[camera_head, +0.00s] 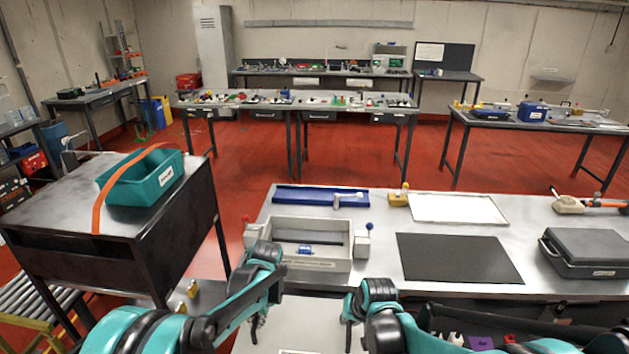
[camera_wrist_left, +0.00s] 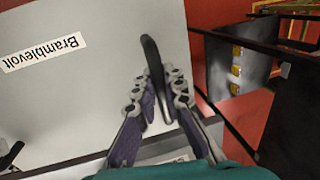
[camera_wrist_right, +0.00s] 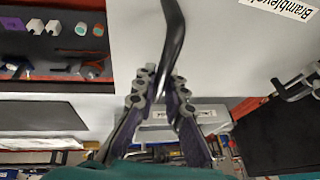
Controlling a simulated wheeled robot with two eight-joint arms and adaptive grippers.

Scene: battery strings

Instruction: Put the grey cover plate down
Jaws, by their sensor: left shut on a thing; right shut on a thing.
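The grey cover plate (camera_head: 302,326) shows low in the head view, in front of the bench edge and between my two arms. It is a flat light-grey panel with a "Bramblevolt" label and black bar handles. In the left wrist view the plate (camera_wrist_left: 90,105) is large, and my left gripper (camera_wrist_left: 158,90) is shut on one black handle (camera_wrist_left: 152,55). In the right wrist view the plate (camera_wrist_right: 225,60) shows too, and my right gripper (camera_wrist_right: 165,90) is shut on the other handle (camera_wrist_right: 174,35). In the head view my forearms largely hide the fingers.
On the bench beyond stand an open grey box (camera_head: 310,266), a dark mat (camera_head: 455,260), a blue tray (camera_head: 318,195), a white-framed board (camera_head: 458,208) and a dark case (camera_head: 590,252). A dark cart (camera_head: 60,210) with a teal bin (camera_head: 142,180) stands at the left.

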